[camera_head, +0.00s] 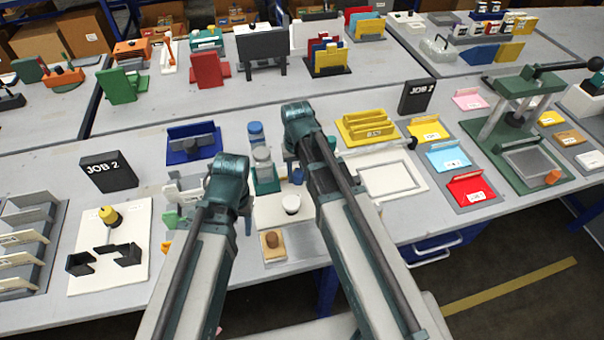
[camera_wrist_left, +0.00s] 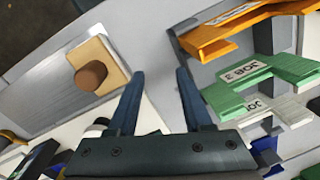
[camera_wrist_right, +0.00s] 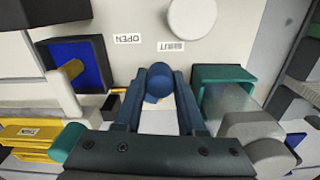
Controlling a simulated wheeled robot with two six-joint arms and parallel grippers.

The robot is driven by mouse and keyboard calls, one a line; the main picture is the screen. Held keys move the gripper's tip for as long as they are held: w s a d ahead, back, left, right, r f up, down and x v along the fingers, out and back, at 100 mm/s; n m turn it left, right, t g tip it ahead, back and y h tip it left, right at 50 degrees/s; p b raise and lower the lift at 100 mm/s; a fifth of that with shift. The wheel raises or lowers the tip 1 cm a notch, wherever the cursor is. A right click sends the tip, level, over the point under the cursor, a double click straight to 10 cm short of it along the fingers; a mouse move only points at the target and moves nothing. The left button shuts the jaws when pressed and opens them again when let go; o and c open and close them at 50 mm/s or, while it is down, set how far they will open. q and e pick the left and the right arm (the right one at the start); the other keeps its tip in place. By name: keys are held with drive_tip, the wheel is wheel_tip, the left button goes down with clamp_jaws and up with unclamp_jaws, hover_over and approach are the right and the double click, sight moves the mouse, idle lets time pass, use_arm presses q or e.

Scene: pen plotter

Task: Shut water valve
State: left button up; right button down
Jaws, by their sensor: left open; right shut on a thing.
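The valve's blue knob (camera_wrist_right: 158,82) stands on a light panel between the fingers of my right gripper (camera_wrist_right: 157,88), which is shut on it. Two small labels lie beside it, OPEN (camera_wrist_right: 127,39) and one that seems to read SHUT (camera_wrist_right: 171,46), both upside down. In the head view a bit of blue (camera_head: 298,176) shows below my right wrist; the right gripper there is mostly hidden by its arm. My left gripper (camera_wrist_left: 155,78) is open and empty above the bench, to the left of the panel. Which way the knob is turned is not clear.
A white round cup or disc (camera_head: 292,204) stands on the panel near the knob. A wooden block with a brown knob (camera_head: 273,243) lies closer to the front edge. Teal holders (camera_wrist_right: 222,75) and a blue-lined box (camera_wrist_right: 78,65) flank my right gripper closely.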

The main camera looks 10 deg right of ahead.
drive_tip(key=m, duration=0.1)
drive_tip(key=a+m, duration=0.1)
drive_tip(key=m, duration=0.1)
drive_tip(key=w+m, duration=0.1)
drive_tip(key=m, duration=0.1)
drive_tip(key=shift+a, duration=0.4)
drive_tip(key=shift+m, duration=0.3)
drive_tip(key=c, duration=0.5)
unclamp_jaws()
drive_tip(key=shift+w, duration=0.1)
